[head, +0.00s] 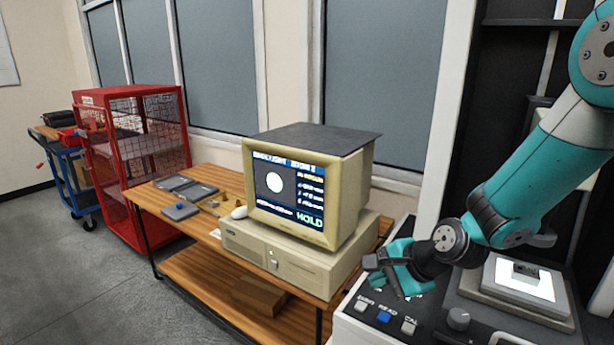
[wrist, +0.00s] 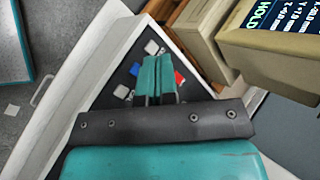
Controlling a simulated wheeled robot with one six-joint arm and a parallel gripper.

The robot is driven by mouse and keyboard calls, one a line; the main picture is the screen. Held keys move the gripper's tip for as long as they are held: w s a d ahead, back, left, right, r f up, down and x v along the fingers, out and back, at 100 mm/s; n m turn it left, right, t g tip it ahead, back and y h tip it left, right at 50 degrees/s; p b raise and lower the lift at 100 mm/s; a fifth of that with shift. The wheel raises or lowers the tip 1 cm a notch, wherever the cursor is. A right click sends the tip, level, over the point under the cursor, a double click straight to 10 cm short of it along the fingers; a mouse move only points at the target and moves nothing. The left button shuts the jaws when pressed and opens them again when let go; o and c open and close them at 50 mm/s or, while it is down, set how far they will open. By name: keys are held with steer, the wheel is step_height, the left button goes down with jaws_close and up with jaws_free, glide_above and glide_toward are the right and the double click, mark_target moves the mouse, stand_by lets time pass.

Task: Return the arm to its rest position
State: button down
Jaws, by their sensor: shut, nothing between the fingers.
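My arm, teal and grey, reaches down from the upper right in the head view. My gripper (head: 398,284) is over the control panel (head: 345,322) of the white machine. In the wrist view the two teal fingers of my gripper (wrist: 158,60) lie side by side, shut, with nothing held. The panel (wrist: 118,72) is behind them there, and the fingers cover part of it. I cannot tell whether the fingertips touch it. A blue READ button (head: 384,316) shows in front of my gripper in the head view.
A beige computer monitor (head: 340,200) reading HOLD stands on a wooden bench (head: 150,200) left of my gripper. A lit plate (head: 525,280) and a black knob (head: 458,319) are to the right. A red mesh cage (head: 128,90) stands farther left. Floor at lower left is clear.

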steer(key=s+r+n+g, duration=0.1)
steer(key=s+r+n, duration=0.3)
steer(key=s+n, duration=0.2)
steer(key=s+r+n+g+h+b, duration=0.1)
steer(key=s+r+n+g, duration=0.1)
steer(key=s+r+n, duration=0.2)
steer(key=s+r+n+g+h+b, duration=0.1)
steer(key=s+r+n, duration=0.3)
steer(key=s+n, duration=0.6)
steer(key=s+g, duration=0.1)
steer(key=s, duration=0.4)
steer(key=shift+s+a, duration=0.25)
steer(key=shift+s, duration=0.05)
stand_by(2.2)
